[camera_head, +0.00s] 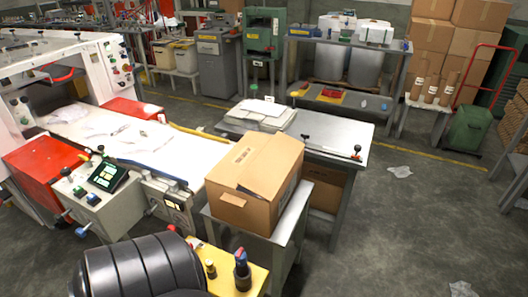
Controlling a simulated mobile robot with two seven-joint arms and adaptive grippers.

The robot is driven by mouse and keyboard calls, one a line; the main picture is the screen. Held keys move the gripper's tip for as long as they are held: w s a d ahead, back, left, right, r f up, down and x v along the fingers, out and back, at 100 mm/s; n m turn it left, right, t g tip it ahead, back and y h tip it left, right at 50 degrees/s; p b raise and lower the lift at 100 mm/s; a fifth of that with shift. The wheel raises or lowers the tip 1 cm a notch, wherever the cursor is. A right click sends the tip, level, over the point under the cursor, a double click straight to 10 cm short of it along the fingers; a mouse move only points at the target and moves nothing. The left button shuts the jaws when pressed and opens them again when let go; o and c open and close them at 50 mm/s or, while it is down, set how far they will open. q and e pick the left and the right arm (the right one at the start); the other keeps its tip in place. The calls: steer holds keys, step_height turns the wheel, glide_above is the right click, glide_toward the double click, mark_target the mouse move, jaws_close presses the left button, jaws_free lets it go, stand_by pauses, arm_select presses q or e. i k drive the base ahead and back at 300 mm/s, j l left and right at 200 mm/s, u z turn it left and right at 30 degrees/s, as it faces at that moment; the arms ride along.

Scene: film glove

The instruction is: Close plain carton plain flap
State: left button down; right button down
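The plain brown carton (232,207) stands on a small grey metal stand in the middle of the camera_head view. Its top flaps (270,163) lie mostly across the opening. One flap edge (252,191) at the near side sits slightly uneven, with a thin dark line beside it; I cannot tell how far it is lifted. The inside of the carton is hidden. Neither my left nor my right gripper is in view, and nothing is seen touching the carton.
The grey stand (276,238) is barely wider than the carton. A white machine bed (180,152) lies left, a grey table (335,135) behind. A black ribbed cylinder (138,270) and a yellow surface (226,268) with knobs are in front. Floor (410,230) right is mostly clear.

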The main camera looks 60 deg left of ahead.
mark_target(264, 177)
steer(key=k+j+z, duration=0.25)
steer(key=j, duration=0.4)
steer(key=k+j+z, duration=0.25)
steer(key=k+j, duration=0.2)
steer(key=j, duration=0.2)
steer(key=k+j+z, duration=0.25)
steer(key=k+j, duration=0.2)
